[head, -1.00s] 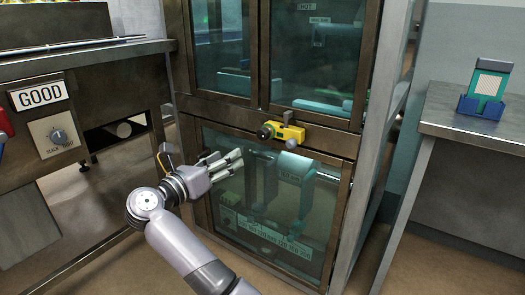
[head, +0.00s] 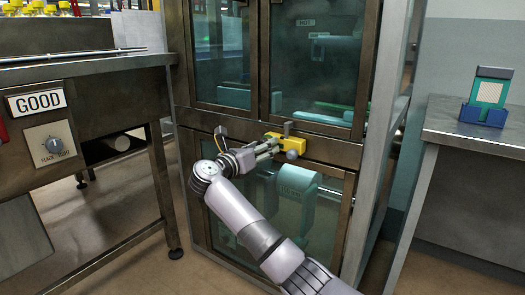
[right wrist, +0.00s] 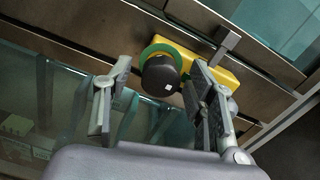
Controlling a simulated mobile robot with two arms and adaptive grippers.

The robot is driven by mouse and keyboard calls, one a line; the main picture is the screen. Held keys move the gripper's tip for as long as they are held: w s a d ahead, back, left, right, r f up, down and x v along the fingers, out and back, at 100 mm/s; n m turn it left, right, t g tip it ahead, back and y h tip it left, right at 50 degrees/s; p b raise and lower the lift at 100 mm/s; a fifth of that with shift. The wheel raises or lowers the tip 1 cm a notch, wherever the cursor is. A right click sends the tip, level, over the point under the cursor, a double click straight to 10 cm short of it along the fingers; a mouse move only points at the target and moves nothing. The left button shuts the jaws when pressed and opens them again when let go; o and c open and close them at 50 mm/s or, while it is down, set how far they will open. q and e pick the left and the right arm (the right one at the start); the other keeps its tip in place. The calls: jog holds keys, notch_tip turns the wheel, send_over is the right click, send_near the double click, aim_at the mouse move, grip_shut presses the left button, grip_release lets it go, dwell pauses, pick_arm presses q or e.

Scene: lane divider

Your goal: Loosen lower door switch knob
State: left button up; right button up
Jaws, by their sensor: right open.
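The yellow door switch (head: 292,144) is mounted on the cabinet's middle rail, just above the lower glass door (head: 315,205). In the right wrist view its yellow body (right wrist: 222,70) carries a round black knob (right wrist: 161,76) with a green ring behind it. My right gripper (head: 272,147) is open at the left side of the switch. In the right wrist view its fingers (right wrist: 162,72) stand on either side of the knob, with visible gaps. In the head view the gripper hides the knob. My left gripper is not in view.
A bench with a GOOD sign (head: 36,101) and a dial (head: 53,145) stands at left. A grey table (head: 470,130) with a blue and green holder (head: 487,97) stands at right. The cabinet's metal post (head: 385,120) is right of the switch.

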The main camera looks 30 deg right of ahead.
jog(key=shift+w+d, duration=0.1)
jog(key=shift+d, duration=0.2)
jog(key=shift+c, duration=0.3)
jog(key=c, duration=1.1)
